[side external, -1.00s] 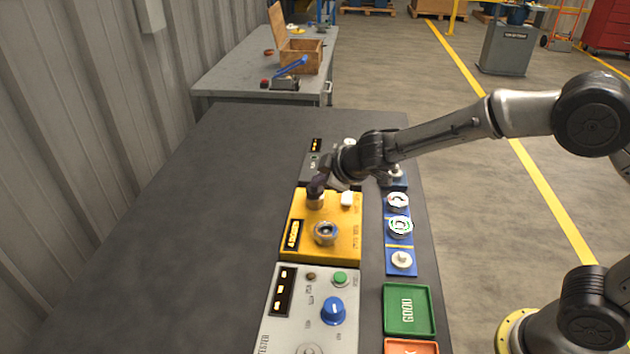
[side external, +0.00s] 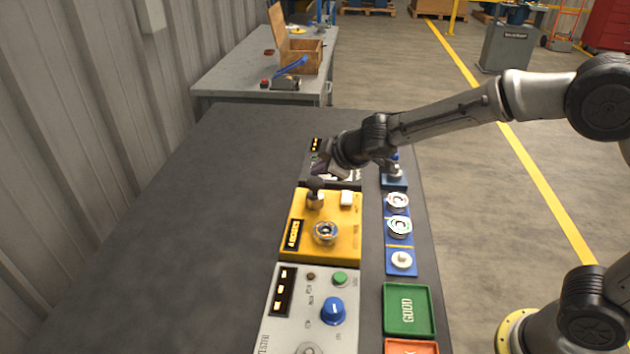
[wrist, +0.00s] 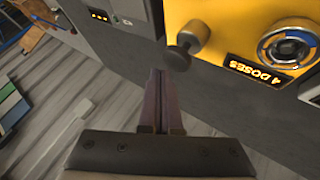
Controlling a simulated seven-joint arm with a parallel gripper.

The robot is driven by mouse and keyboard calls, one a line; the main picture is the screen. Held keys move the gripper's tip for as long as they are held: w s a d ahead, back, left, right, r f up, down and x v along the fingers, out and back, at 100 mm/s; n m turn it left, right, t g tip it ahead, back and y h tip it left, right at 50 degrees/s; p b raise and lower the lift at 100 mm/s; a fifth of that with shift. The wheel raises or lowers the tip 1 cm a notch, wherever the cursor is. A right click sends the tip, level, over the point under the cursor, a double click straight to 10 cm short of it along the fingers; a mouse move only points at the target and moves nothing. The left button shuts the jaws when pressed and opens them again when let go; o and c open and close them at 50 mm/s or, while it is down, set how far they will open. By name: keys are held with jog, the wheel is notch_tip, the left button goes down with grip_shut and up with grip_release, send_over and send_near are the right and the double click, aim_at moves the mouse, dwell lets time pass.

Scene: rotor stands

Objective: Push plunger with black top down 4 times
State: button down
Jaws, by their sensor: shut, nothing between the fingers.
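The plunger (side external: 315,199) stands upright on the yellow dispenser box (side external: 347,228), its round black top clear of my gripper. In the wrist view, the black top (wrist: 179,56) lies just right of my fingertips, with a gap between them. My gripper (side external: 319,168) is shut and empty, above and a little behind the plunger in the side view. Its closed fingers (wrist: 160,74) show in the wrist view. The display (wrist: 262,71) on the yellow box reads "4 DOSES".
A grey tester (side external: 310,310) stands in front and a grey unit lies behind. Blue holders (side external: 399,240) and a green tray (side external: 409,311) line the right. The table's left side is clear.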

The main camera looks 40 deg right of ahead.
aim_at(319, 184)
jog(key=shift+r, duration=2.5)
